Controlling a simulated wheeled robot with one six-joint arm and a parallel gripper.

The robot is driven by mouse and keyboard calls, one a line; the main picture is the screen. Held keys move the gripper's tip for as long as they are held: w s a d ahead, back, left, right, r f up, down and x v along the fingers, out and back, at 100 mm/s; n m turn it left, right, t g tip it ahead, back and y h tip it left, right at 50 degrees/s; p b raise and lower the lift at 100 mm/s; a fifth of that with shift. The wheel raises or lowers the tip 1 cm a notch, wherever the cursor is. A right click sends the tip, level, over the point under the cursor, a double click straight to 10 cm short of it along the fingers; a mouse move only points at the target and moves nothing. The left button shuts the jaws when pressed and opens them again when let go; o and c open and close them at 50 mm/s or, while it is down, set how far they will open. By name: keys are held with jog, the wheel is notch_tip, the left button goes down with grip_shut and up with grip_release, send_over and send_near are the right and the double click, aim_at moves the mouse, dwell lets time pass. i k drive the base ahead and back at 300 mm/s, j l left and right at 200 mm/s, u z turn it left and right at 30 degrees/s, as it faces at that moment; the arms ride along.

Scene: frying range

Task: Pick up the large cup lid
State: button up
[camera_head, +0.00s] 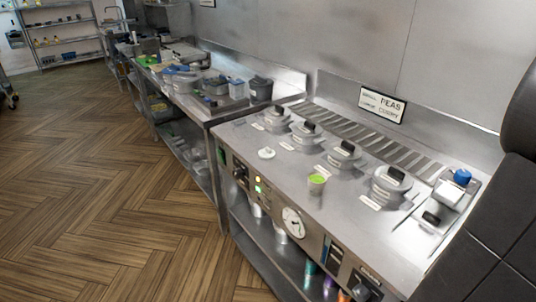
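A small round white lid (267,153), with a raised middle, lies flat on the steel counter (243,133) near its front left part. It looks like the cup lid; its size class cannot be told from here. A pale cup (317,188) with bright green contents or top stands upright on the same counter, to the right of the lid and apart from it. My gripper is not in view. The large dark shape at the right edge may be part of my arm, and it hides the counter's right end.
Several lidded pots with black handles, one a pot (391,180), are set in the counter behind the lid. A control panel (286,222) with a dial is on the front. A second bench (190,97) with tubs stands further left. The wooden floor (110,200) is open.

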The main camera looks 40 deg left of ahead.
aim_at(266, 153)
jog(key=i+j+z, duration=0.1)
jog(key=j, duration=0.65)
jog(key=i+j+z, duration=0.1)
jog(key=j, duration=0.65)
jog(key=i+j+z, duration=0.1)
jog(key=j, duration=0.65)
